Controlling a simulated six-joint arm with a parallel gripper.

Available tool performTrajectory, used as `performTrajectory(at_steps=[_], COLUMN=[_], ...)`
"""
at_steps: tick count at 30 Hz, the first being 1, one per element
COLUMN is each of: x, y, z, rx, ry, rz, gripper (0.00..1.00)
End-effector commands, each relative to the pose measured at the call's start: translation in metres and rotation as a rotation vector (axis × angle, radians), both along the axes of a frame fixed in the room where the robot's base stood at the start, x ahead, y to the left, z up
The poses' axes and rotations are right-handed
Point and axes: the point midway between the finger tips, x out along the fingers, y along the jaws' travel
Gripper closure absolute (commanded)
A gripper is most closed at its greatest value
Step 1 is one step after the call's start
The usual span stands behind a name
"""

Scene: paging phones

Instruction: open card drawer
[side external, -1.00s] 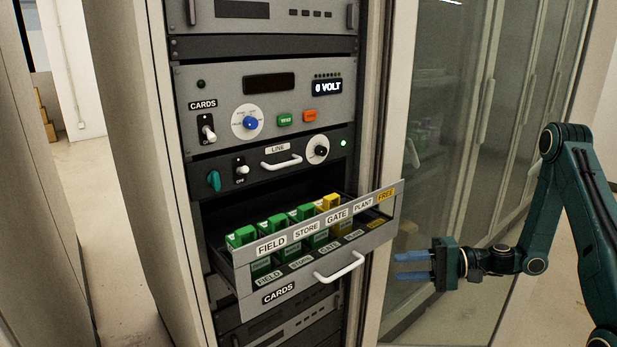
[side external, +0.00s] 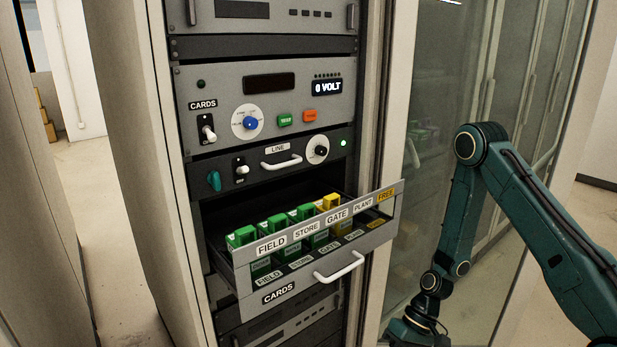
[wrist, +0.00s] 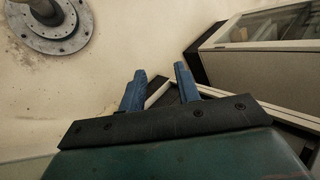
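The card drawer (side external: 262,293) is pulled well out of the rack in the side view. Its white handle (side external: 340,267) is on the front, and nothing touches it. Green cards (side external: 277,226) and a yellow card (side external: 329,202) stand inside, behind labels for FIELD, STORE, GATE, PLANT and FREE. My gripper is out of the side view below the lower edge. In the wrist view my gripper (wrist: 158,87) shows two blue fingers apart with nothing between them.
The rack above the drawer holds a LINE panel (side external: 277,149) with another white handle, and a panel reading 0 VOLT (side external: 327,87). A glass cabinet door (side external: 440,130) stands to the right. The wrist view shows pale floor (wrist: 150,30) and a round metal base (wrist: 50,25).

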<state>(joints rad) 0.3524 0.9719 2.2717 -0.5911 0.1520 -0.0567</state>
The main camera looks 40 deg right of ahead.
Motion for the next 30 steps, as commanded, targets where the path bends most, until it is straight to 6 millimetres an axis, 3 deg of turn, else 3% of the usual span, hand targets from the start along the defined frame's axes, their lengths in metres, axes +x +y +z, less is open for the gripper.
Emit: performTrajectory(at_steps=[7,15,23,30], x=[-0.023,-0.023,0.000,0.033], y=[-0.007,-0.029,-0.043,-0.036], z=[-0.034,-0.045,-0.027,0.011], rx=[-0.298,-0.639,-0.978,-1.294], ry=[0.063,0.067,0.008,-0.108], rz=[0.262,0.513,0.721,0.871], gripper=[0.67,0.67,0.67,0.67])
